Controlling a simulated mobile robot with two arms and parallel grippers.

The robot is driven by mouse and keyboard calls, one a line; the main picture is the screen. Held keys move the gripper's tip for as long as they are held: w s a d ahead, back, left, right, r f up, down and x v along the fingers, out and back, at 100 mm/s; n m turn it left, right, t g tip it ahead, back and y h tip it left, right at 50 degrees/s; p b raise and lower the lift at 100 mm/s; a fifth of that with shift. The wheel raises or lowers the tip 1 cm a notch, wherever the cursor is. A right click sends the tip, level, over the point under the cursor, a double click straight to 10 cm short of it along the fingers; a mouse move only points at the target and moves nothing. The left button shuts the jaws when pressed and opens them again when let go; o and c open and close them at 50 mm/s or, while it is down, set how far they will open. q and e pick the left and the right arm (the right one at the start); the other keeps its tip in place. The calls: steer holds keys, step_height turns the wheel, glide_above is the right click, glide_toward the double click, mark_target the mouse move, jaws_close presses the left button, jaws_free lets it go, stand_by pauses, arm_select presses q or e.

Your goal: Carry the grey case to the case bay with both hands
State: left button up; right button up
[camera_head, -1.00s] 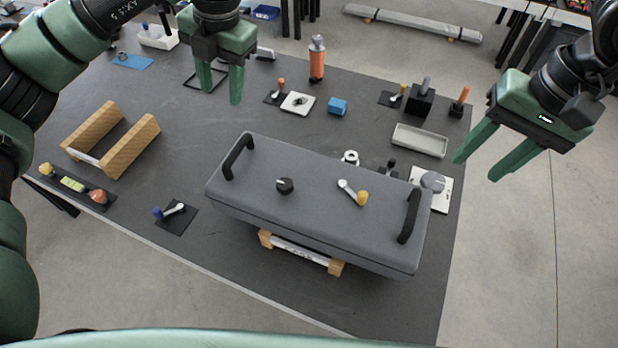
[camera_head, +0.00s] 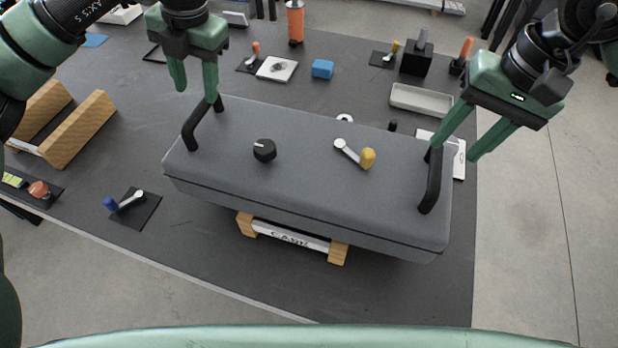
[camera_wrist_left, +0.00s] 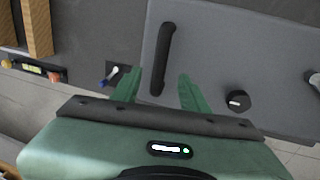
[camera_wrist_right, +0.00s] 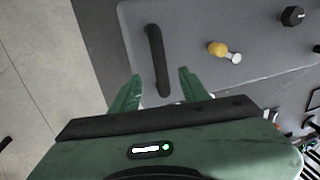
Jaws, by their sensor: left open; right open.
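The grey case (camera_head: 300,185) rests on a wooden stand with a label reading CASE (camera_head: 298,238), near the table's front. It has a black handle at each end, a left handle (camera_head: 203,124) and a right handle (camera_head: 430,181). A black knob and a yellow-knobbed lever show on its top. My left gripper (camera_head: 196,95) is open above the left handle; the left wrist view shows that handle (camera_wrist_left: 162,60) between and beyond the fingers. My right gripper (camera_head: 453,150) is open by the right handle; the right wrist view shows that handle (camera_wrist_right: 158,60) between the fingertips' lines. Contact cannot be told.
A wooden two-rail cradle (camera_head: 62,130) stands empty at the left. A blue-knobbed lever (camera_head: 128,205) lies on a dark plate left of the case. A grey tray (camera_head: 422,101), a blue block (camera_head: 322,69) and an orange bottle (camera_head: 295,22) stand behind it.

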mark_target(198, 108)
stand_by(0.3)
arm_select(q)
steer(key=shift+w+a+f, duration=0.1)
steer(key=shift+a+f, duration=0.15)
steer(key=shift+f, duration=1.05)
steer(key=shift+w+a+f, duration=0.1)
steer(key=shift+a+f, duration=0.15)
steer(key=shift+f, duration=1)
steer(key=shift+w+a+f, duration=0.1)
steer(key=shift+a+f, duration=0.15)
steer(key=shift+f, duration=1.05)
arm_select(e)
steer(key=shift+w+a+f, duration=0.1)
steer(key=shift+a+f, duration=0.15)
steer(key=shift+f, duration=1.05)
steer(key=shift+w+a+f, duration=0.1)
steer(key=shift+a+f, duration=0.15)
steer(key=shift+f, duration=1)
steer(key=shift+w+a+f, duration=0.1)
steer(key=shift+a+f, duration=0.15)
steer(key=shift+f, duration=1.05)
arm_select(q)
steer(key=shift+c, duration=0.2)
arm_select(e)
steer(key=shift+c, duration=0.4)
arm_select(q)
jaws_close()
arm_select(e)
jaws_close()
